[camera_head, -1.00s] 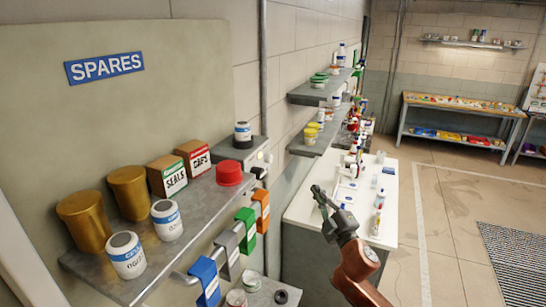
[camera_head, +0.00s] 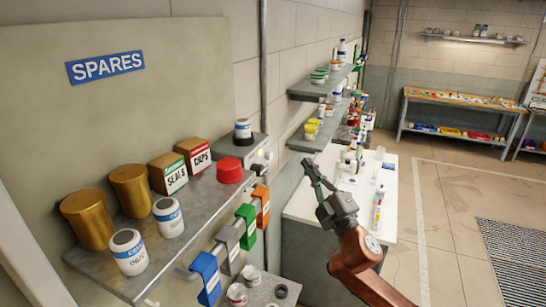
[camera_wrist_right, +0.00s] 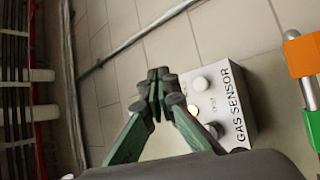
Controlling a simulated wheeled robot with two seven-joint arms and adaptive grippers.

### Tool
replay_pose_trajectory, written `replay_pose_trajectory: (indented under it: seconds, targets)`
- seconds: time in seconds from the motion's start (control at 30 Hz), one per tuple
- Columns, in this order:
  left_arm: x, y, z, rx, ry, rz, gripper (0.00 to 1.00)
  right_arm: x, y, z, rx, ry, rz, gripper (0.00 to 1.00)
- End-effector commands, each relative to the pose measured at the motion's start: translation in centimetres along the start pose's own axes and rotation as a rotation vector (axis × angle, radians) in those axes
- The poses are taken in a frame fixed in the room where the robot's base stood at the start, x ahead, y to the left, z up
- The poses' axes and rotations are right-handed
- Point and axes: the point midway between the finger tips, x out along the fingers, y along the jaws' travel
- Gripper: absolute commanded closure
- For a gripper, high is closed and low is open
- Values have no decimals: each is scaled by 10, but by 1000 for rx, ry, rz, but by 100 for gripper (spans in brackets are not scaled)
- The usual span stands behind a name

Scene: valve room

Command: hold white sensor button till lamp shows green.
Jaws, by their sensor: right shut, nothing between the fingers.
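The gas sensor is a pale box (camera_wrist_right: 236,92) on the tiled wall, lettered GAS SENSOR, in the right wrist view. Its round white button (camera_wrist_right: 201,84) faces out. A dark round part (camera_wrist_right: 214,130) sits lower on the box. In the head view the sensor box (camera_head: 243,152) is behind the shelf end. My right gripper (camera_head: 309,166) is shut and empty, to the right of the box. In the right wrist view its fingertips (camera_wrist_right: 158,82) appear left of the button, apparently not touching it. My left gripper is out of view.
A spares shelf (camera_head: 190,219) holds tins, boxes and a red cap (camera_head: 229,171). Coloured tags, including an orange one (camera_head: 262,204), hang on a rail along its front. A white bench (camera_head: 305,207) with bottles stands beyond my right arm.

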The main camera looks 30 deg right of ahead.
Motion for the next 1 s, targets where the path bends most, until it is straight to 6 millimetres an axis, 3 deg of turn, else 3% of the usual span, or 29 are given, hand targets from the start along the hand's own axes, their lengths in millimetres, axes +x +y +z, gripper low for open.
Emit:
replay_pose_trajectory:
  seconds: [0.5, 1.0]
  targets:
    - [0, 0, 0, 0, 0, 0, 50, 46, -32, -33, 3, -1, 1, 100]
    - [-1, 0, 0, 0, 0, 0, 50, 53, -39, -39, 0, 0, 0, 100]
